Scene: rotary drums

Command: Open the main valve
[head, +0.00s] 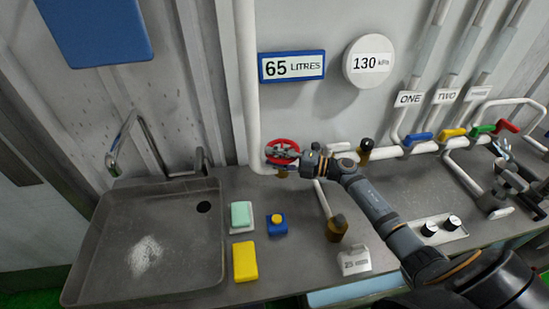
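A red handwheel valve (283,151) sits low on the white vertical pipe (252,90), just right of the sink. The fingers overlap the wheel's lower edge and hub. They are small and dark here, so I cannot tell whether they are closed on it. A sign on the wall reads 65 LITRES (291,66) and a round gauge reads 130 kPa (369,62).
Left is a sink (150,245) with a curved tap. Green soap (241,215), a yellow block (245,262) and a blue-and-yellow item (277,224) lie on the counter. Blue (417,139), yellow (452,134), green and red handles line the pipe at right.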

